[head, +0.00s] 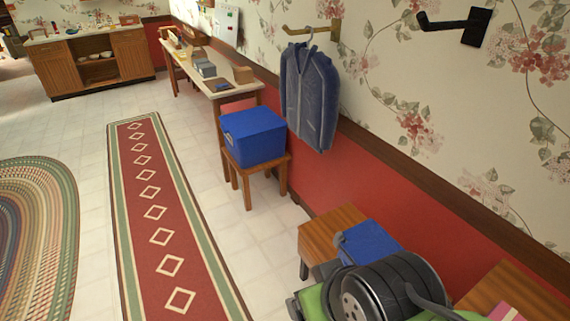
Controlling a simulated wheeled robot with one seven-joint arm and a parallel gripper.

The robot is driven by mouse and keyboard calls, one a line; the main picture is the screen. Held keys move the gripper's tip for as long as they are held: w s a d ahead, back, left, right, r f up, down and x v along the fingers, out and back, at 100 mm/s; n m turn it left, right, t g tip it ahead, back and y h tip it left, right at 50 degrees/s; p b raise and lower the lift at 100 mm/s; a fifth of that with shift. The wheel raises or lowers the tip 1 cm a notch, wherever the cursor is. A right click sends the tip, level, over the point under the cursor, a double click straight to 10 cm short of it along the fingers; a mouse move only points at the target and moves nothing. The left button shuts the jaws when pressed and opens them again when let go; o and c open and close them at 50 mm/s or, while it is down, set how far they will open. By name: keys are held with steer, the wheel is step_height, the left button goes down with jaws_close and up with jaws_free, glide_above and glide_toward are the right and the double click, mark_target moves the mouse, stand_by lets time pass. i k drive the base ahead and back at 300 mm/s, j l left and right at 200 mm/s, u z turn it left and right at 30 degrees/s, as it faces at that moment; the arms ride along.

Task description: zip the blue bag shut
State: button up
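Another blue thing (368,242) sits on a small wooden table at the bottom right. Its lower part is hidden and I cannot tell whether it is a bag. My gripper is not in view.
A blue lidded box (253,136) stands on a wooden stool (283,167). A long table (214,86) lines the wall. A black and green shape fills the bottom right. A red runner (155,205) crosses clear floor. A dark hook (455,24) is empty.

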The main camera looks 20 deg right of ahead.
mark_target(338, 237)
steer(key=z, duration=1.45)
steer(key=i+j, duration=0.2)
steer(key=j, duration=0.2)
steer(key=i+j, duration=0.25)
steer(key=j+z, duration=0.05)
steer(key=j, duration=0.05)
